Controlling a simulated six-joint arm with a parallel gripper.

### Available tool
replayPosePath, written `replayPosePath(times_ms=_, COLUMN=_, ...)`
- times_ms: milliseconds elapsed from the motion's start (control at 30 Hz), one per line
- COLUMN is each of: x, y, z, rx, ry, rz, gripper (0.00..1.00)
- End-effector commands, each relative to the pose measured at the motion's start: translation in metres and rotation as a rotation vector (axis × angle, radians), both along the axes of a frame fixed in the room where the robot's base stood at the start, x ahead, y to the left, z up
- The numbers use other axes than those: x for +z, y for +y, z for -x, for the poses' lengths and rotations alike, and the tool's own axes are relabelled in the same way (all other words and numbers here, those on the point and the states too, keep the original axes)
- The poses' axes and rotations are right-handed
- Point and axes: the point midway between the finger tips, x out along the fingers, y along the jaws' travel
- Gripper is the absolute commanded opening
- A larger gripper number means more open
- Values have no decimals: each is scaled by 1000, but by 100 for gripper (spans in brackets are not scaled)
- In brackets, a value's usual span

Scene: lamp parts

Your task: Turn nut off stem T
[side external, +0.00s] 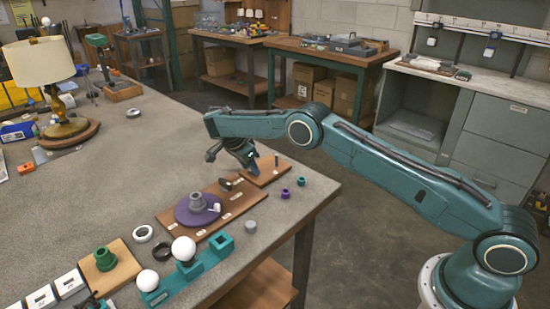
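I cannot make out a nut on a stem under my gripper, nor which stem is T. Whether my fingers are open or shut is too small to tell.
A longer labelled board (228,219) bears a purple disc (186,214) with a grey fitting. A teal holder (197,268) with white bulbs, a grey cylinder (250,227) and a green part (105,258) stand nearer. A lamp (45,75) stands at left. The middle tabletop is clear.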

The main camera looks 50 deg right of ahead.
Motion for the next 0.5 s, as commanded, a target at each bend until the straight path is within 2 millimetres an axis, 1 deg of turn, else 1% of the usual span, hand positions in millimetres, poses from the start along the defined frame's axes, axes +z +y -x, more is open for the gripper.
replayPosePath(times_ms=33, x=0, y=0, z=0, rx=0, ry=0, rz=0, gripper=34)
replayPosePath(times_ms=100, x=0, y=0, z=0, rx=1, ry=0, rz=0, gripper=20)
replayPosePath(times_ms=167, x=0, y=0, z=0, rx=1, ry=-1, rz=0, gripper=9)
replayPosePath(times_ms=200, x=0, y=0, z=0, rx=1, ry=-1, rz=0, gripper=1)
replayPosePath(times_ms=500, x=1, y=-1, z=0, rx=33, ry=2, rz=4, gripper=0)
